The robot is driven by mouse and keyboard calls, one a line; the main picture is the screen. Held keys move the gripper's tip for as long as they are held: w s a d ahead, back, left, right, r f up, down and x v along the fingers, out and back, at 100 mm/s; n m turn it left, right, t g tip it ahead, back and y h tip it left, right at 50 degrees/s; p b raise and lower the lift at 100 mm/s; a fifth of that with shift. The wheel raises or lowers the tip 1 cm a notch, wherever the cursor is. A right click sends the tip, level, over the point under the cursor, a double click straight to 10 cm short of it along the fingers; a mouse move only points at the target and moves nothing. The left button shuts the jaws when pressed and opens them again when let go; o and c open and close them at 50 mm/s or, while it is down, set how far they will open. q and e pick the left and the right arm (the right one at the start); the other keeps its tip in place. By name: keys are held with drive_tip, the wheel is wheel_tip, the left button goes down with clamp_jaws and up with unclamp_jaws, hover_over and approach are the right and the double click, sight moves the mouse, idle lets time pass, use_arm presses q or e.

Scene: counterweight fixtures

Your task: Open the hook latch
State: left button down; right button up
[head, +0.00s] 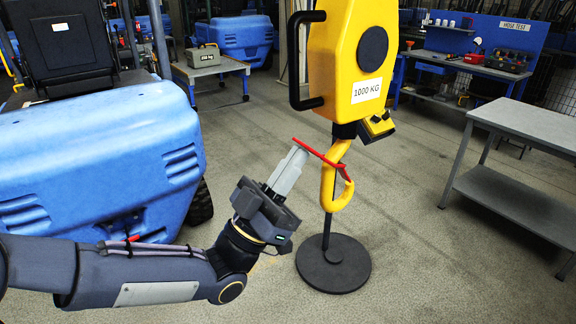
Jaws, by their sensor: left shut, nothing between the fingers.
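A yellow hook (328,187) hangs below a yellow block marked 1000 KG (349,60). A red latch bar (320,154) runs from the left tip area, slanting down to the right across the hook's opening. My left gripper (298,153) comes in from the lower left, with its shut fingertips close to the upper left end of the red latch. I cannot tell whether they touch it. Nothing shows between the fingers. A dark rod and round base plate (333,263) stand under the hook. My right gripper is not in view.
A blue vehicle (90,160) fills the left side. A grey two-level table (520,125) stands at the right. A blue workbench marked HOSE TEST (480,70) is at the back right. The floor around the round base is clear.

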sight(301, 143)
use_arm(q)
drive_tip(key=shift+r, duration=0.1)
drive_tip(key=r+g+y, duration=0.1)
drive_tip(key=w+d+r+y, duration=0.1)
drive_tip(key=r, duration=0.1)
drive_tip(key=shift+d+g+y, duration=0.15)
drive_tip(key=shift+g+y, duration=0.15)
drive_tip(key=shift+g, duration=0.1)
drive_tip(key=shift+w+d+r+b, duration=0.15)
drive_tip(key=shift+d+r+b, duration=0.1)
drive_tip(key=shift+r+b, duration=0.2)
drive_tip(key=shift+r, duration=0.1)
